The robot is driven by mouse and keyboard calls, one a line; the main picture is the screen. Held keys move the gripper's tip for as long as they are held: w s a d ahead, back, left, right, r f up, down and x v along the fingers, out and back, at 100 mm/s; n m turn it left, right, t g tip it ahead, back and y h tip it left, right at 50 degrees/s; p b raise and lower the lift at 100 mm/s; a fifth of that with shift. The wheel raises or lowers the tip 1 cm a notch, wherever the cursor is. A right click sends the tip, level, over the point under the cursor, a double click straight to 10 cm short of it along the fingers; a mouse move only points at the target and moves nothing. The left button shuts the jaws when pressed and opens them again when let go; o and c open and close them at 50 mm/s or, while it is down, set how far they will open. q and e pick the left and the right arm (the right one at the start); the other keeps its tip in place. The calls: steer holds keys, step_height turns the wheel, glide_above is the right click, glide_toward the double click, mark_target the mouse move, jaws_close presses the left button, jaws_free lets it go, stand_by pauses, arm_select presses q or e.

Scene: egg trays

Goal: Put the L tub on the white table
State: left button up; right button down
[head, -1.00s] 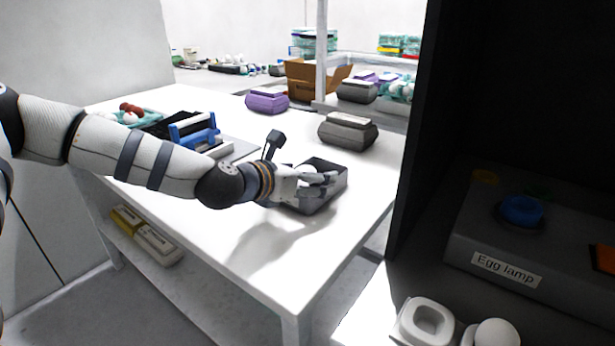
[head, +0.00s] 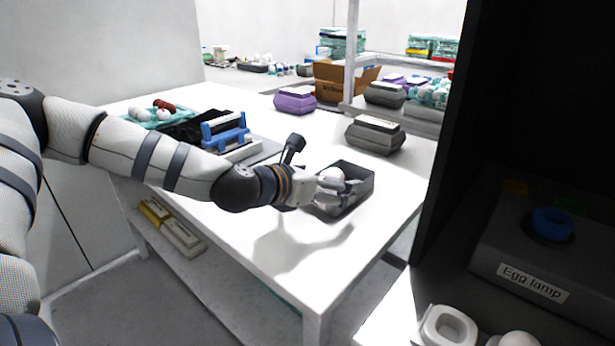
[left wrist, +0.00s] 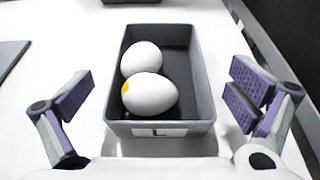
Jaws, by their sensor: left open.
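The L tub (left wrist: 192,118) is a dark grey open box with an "L" label on its near wall in the left wrist view. Two white eggs lie in it, one (left wrist: 150,94) with a yellow mark and one (left wrist: 141,58) behind it. In the head view the tub (head: 366,187) rests on the white table (head: 300,258) near its right edge. My left gripper (left wrist: 160,107) is open, its purple-padded fingers on either side of the tub's near end and apart from it. In the head view my left gripper (head: 338,189) partly covers the tub. My right gripper is not in view.
Grey closed cartons (head: 375,135) and a purple one (head: 295,101) stand farther back. A blue-handled device (head: 225,132) and an egg tray (head: 152,114) are at left. The egg lamp (head: 520,265) stands right, in a dark booth. The table's front is clear.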

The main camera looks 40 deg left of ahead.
arm_select(q)
steer(key=s+r, duration=0.1)
steer(key=s+r+p, duration=0.1)
steer(key=s, duration=0.1)
steer(key=s+r+p, duration=0.1)
steer(key=r, duration=0.1)
steer(key=shift+s+a+r, duration=0.1)
steer(key=shift+s+a, duration=0.15)
steer(key=shift+s, duration=0.15)
steer(key=shift+s+a+f, duration=0.1)
steer(key=shift+s+a, duration=0.15)
steer(key=shift+s, duration=0.35)
steer(key=shift+s+a+f, duration=0.1)
steer(key=shift+s+a, duration=0.15)
steer(key=shift+s, duration=0.35)
steer(key=shift+s+f, duration=0.1)
steer(key=shift+s, duration=0.2)
steer(key=shift+s+d, duration=0.35)
steer(key=shift+d, duration=0.05)
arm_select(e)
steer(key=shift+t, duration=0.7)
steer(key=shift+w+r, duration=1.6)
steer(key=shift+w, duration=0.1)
